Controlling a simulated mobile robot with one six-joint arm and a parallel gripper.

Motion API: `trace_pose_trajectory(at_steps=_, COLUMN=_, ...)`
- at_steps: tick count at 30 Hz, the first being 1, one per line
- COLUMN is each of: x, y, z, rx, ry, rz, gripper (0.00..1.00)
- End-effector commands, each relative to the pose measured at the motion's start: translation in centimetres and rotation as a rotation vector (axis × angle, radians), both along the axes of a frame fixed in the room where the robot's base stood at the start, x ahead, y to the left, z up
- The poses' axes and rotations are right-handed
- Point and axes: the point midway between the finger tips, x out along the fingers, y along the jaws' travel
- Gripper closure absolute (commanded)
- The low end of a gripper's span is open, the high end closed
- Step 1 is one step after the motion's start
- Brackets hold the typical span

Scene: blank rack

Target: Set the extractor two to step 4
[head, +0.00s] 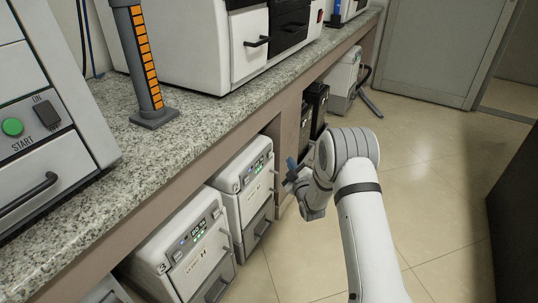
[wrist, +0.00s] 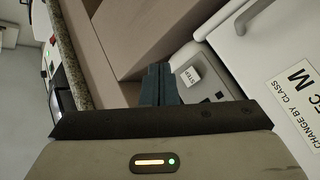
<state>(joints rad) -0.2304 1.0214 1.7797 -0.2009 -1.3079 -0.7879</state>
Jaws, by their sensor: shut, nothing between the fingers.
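Each has a small lit display, a handle and a grey lower drawer. In the wrist view my gripper (wrist: 159,84) is shut and empty. A small white tag reading STEP (wrist: 191,76) is on a pale panel just right of the fingertips. The step number is not readable.
A speckled counter (head: 190,135) runs above the boxes; its brown edge overhangs them. Black boxes (head: 312,105) stand farther along beneath it. A white door with a label (wrist: 295,100) fills the wrist view's right side. Tiled floor (head: 420,170) is free at the right.

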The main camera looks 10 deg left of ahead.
Motion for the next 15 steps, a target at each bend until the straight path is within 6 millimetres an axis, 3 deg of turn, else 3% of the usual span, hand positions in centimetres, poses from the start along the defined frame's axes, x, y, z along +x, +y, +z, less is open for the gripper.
trace_pose_trajectory(at_steps=8, x=0.1, y=-0.2, z=0.4, rx=0.001, ry=0.010, rz=-0.004, gripper=1.00)
trace_pose_trajectory(at_steps=15, x=-0.1, y=-3.4, z=4.4, rx=0.016, ry=0.215, rz=-0.081, gripper=1.00)
